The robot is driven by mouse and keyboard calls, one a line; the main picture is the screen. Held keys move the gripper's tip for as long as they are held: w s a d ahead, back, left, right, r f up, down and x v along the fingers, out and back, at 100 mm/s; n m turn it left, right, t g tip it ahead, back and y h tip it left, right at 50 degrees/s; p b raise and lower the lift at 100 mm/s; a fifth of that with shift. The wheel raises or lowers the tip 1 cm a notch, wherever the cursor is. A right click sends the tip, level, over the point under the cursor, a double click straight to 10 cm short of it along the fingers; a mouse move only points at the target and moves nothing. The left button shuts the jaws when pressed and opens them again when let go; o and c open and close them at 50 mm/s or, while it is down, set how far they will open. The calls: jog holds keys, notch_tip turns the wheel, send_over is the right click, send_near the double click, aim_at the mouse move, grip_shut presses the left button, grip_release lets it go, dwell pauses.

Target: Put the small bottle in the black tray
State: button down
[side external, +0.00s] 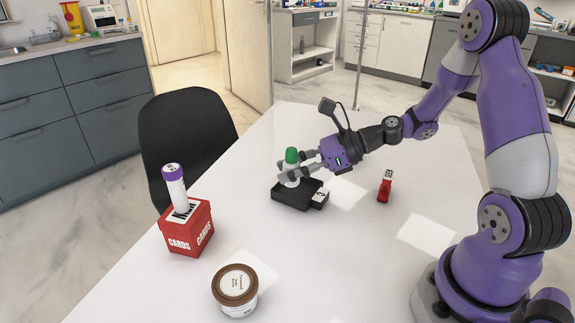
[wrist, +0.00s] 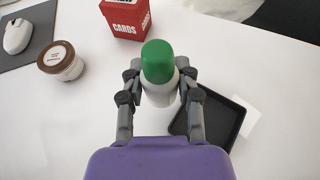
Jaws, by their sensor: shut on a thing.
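The small bottle is white with a green cap (side external: 291,156). My gripper (side external: 290,173) is shut on it and holds it upright. In the wrist view the bottle (wrist: 159,75) stands between my two fingertips (wrist: 160,88), and the tray (wrist: 226,115) shows to the right, partly behind my right finger. I cannot tell whether the bottle's base touches the tray.
A small white-and-black block (side external: 320,198) is beside the tray. A red stapler-like item (side external: 385,186) lies to the right. A red cards box (side external: 188,232) with a purple-capped tube (side external: 174,183) and a brown-lidded jar (side external: 236,290) stand left and in front. The table's middle front is clear.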

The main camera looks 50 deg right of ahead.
send_over(301, 195)
notch_tip(301, 195, down, 4)
jog(key=shift+a+r, duration=0.1)
jog(key=shift+f, duration=2.1)
jog(key=c, duration=0.8)
grip_release()
jog(key=shift+f, duration=0.15)
jog(key=shift+c, duration=0.2)
